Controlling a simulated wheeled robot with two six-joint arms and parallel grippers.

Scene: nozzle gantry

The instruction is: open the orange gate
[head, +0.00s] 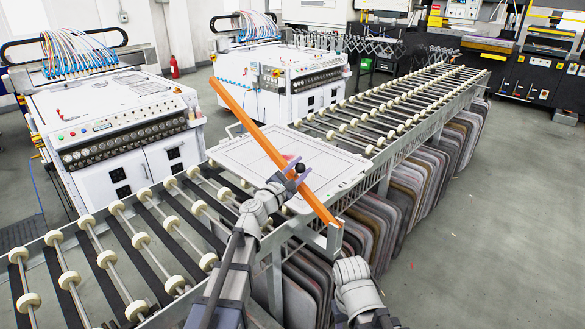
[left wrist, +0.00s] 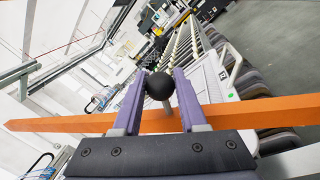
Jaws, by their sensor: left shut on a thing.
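The orange gate (head: 262,145) is a long straight bar. In the head view it slants from the upper left, over a white panel on the roller conveyor, down to the conveyor's near right edge. In the left wrist view the gate (left wrist: 60,124) runs across the picture behind my fingers. A black ball knob (left wrist: 159,86) on a pale stem stands at the bar. My left gripper (head: 297,170) is shut on this knob, with its purple-grey fingers on either side of it (left wrist: 158,92). Part of my right arm shows at the bottom of the head view, but its gripper is not visible.
The white panel (head: 235,150) lies on the conveyor under the gate. Rollers (head: 130,235) extend to both sides of it. Several rounded boards (head: 400,195) hang below the conveyor. White machines (head: 115,120) stand at the left. The floor (head: 480,240) at the right is clear.

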